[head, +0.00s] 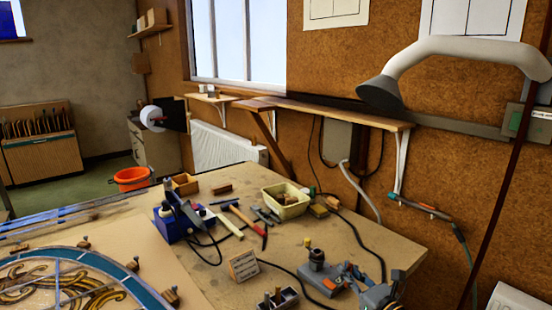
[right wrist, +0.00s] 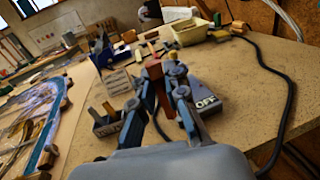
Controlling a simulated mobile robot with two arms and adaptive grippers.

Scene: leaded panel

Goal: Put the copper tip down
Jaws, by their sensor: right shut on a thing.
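My right gripper (head: 362,276) is at the lower right of the head view, low over the front right of the bench. In the right wrist view its two grey fingers (right wrist: 162,75) are shut on a small reddish-brown piece, the copper tip (right wrist: 154,70), which stands up between them. In the head view I cannot make out the tip clearly. A grey box marked OFF (right wrist: 205,103) is just beyond and beside the fingers; it also shows in the head view (head: 330,286). My left gripper is not in view.
A small divided grey holder (head: 277,300) and a small written card (head: 243,265) stand left of the gripper. A blue soldering station (head: 172,228), a hammer (head: 248,222) and a cream tub (head: 286,203) are farther back. Black cables cross the bench. Bare wood (head: 215,285) lies left of the card.

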